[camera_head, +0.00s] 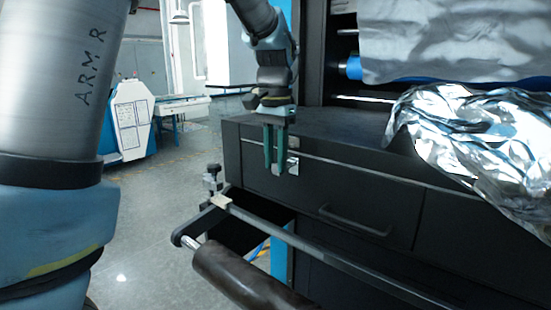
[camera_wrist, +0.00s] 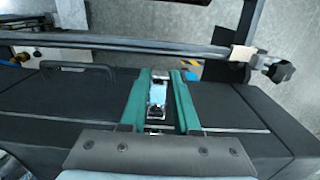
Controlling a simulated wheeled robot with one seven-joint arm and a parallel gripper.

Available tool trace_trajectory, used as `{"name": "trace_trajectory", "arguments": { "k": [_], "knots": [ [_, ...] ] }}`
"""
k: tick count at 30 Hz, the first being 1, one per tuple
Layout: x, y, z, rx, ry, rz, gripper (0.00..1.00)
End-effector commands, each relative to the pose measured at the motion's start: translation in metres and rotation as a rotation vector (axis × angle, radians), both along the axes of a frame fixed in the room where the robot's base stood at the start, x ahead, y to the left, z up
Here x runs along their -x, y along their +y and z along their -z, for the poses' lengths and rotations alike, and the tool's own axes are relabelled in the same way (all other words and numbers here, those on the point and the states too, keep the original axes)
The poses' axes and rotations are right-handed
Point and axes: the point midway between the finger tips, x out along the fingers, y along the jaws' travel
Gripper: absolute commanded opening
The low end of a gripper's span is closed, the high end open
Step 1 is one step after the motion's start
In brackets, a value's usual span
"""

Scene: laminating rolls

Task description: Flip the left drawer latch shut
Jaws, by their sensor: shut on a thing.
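The left drawer latch (camera_head: 292,166) is a small shiny metal fitting on the front of the black drawer (camera_head: 340,205), at its upper left. In the wrist view the latch (camera_wrist: 157,92) lies between my gripper's two green fingers. My gripper (camera_head: 275,172) points down in front of the drawer face and hides part of the latch in the head view. In the wrist view my gripper (camera_wrist: 160,80) has its fingers on either side of the latch, shut on it. The latch's exact angle is hard to tell.
A drawer handle (camera_head: 354,222) is to the right. A metal bar (camera_head: 320,252) with a clamp knob (camera_head: 212,173) and a dark roller (camera_head: 240,278) stand out in front of the cabinet. Crumpled silver foil (camera_head: 480,145) hangs at the right. Open floor lies to the left.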

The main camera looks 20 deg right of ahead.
Motion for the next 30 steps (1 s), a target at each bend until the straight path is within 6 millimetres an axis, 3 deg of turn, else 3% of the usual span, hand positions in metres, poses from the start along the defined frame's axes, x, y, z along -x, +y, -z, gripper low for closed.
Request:
{"name": "trace_trajectory", "arguments": {
  "k": [17, 30],
  "knots": [
    [0.000, 0.000, 0.004, 0.026, -0.015, 0.000, 0.00],
    [0.003, 0.005, 0.027, 0.233, -0.129, -0.002, 0.00]
  ]
}}
